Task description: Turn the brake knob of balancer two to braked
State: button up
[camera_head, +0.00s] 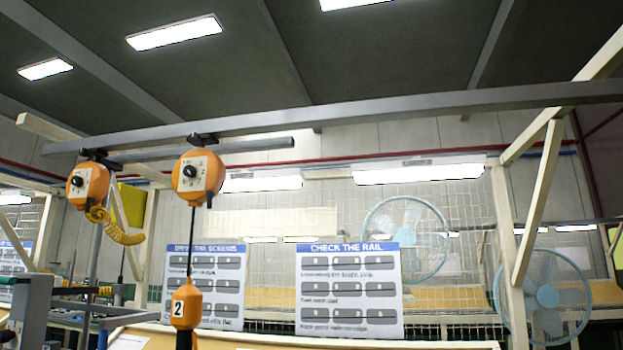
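An orange balancer (210,182) hangs from the overhead rail left of the picture's middle. Its pale square face plate carries a dark round brake knob (190,171); the marks around it are too small to read, and I cannot tell which setting the knob points to. A dark cable runs straight down from this balancer to an orange hanging tool (186,292) with a white label reading 2. A second orange balancer (97,180) with its own dark knob (77,181) hangs further left. My gripper is not in view.
A yellow coiled hose (122,236) hangs by the left balancer. The grey rail (400,105) crosses overhead. Two instruction boards (350,302) stand behind the hanging tool. Blue fans (545,297) and wire mesh are at the right. Grey frames fill the lower left.

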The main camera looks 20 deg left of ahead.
aim_at(193, 138)
jog(key=z, duration=0.45)
jog(key=k, duration=1.15)
jog(key=u, duration=1.25)
jog(key=i, duration=1)
jog(key=u, duration=0.05)
